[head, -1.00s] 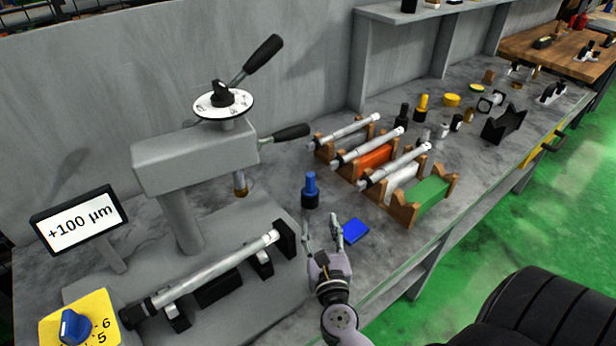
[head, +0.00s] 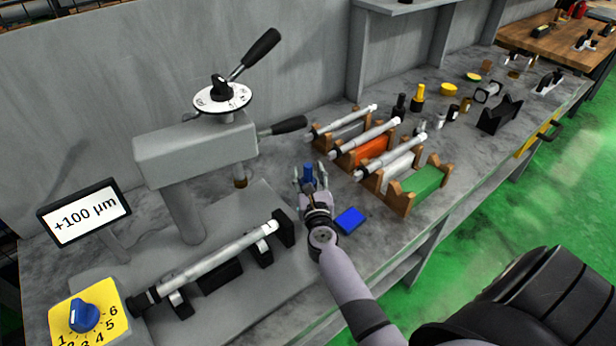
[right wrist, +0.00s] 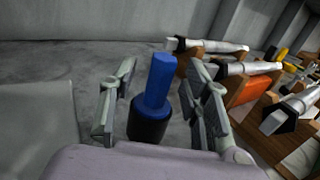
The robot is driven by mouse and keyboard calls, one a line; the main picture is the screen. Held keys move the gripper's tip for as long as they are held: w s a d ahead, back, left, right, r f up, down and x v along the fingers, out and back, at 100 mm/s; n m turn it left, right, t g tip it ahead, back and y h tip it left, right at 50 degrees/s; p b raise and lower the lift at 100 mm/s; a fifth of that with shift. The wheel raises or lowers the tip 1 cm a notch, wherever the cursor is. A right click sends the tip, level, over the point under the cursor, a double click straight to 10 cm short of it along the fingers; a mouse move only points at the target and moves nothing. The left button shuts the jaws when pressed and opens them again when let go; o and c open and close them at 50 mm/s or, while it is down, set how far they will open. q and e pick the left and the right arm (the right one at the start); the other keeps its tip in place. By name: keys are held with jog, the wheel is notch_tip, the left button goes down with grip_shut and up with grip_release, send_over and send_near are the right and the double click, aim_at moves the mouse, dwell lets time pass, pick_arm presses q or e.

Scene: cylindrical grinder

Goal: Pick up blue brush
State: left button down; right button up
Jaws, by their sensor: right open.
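The blue brush (head: 308,173) has a blue handle and a black lower part and stands upright on the grey bench. My right gripper (head: 311,176) is open, with one finger on each side of the brush. In the right wrist view the brush (right wrist: 155,95) stands between the two fingers of the gripper (right wrist: 160,100), with visible gaps on both sides. Its lower end is partly hidden by my gripper's palm. My left gripper is not in view.
A grey measuring stand (head: 195,150) and a cylinder on supports (head: 215,255) are to the left. Wooden racks with metal rods (head: 375,150) stand to the right. A flat blue pad (head: 350,220) lies just right of my right gripper.

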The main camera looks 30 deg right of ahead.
jog(key=shift+x, duration=1.05)
jog(key=shift+s, duration=0.1)
grip_shut()
